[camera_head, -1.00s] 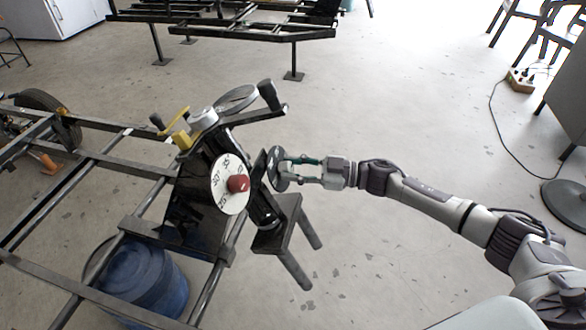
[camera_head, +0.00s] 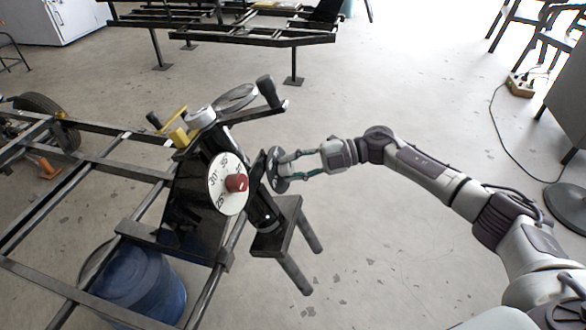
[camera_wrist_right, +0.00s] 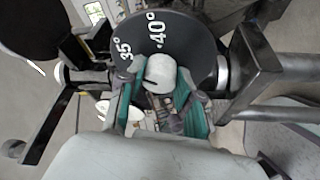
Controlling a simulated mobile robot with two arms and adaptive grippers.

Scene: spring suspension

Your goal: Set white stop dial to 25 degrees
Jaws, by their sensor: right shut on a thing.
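The white stop dial (camera_head: 222,190) is a round plate on the near side of the black mechanism, with degree figures including 25, 30 and 35. A red knob (camera_head: 237,183) sits at its centre. My right gripper (camera_head: 284,168) is not on this dial; it is at a black dial (camera_head: 273,175) on the mechanism's right side. In the right wrist view this black dial (camera_wrist_right: 185,32) shows 35° and 40°. There my right gripper (camera_wrist_right: 158,88) is shut on a pale round knob (camera_wrist_right: 160,72) with a dark pointer line. My left gripper is out of view.
A black frame (camera_head: 90,180) spans the left, with a blue barrel (camera_head: 140,285) below it. A handled crank arm (camera_head: 268,92) and a yellow part (camera_head: 178,130) top the mechanism. A black pedal-like plate (camera_head: 278,228) juts out below my gripper.

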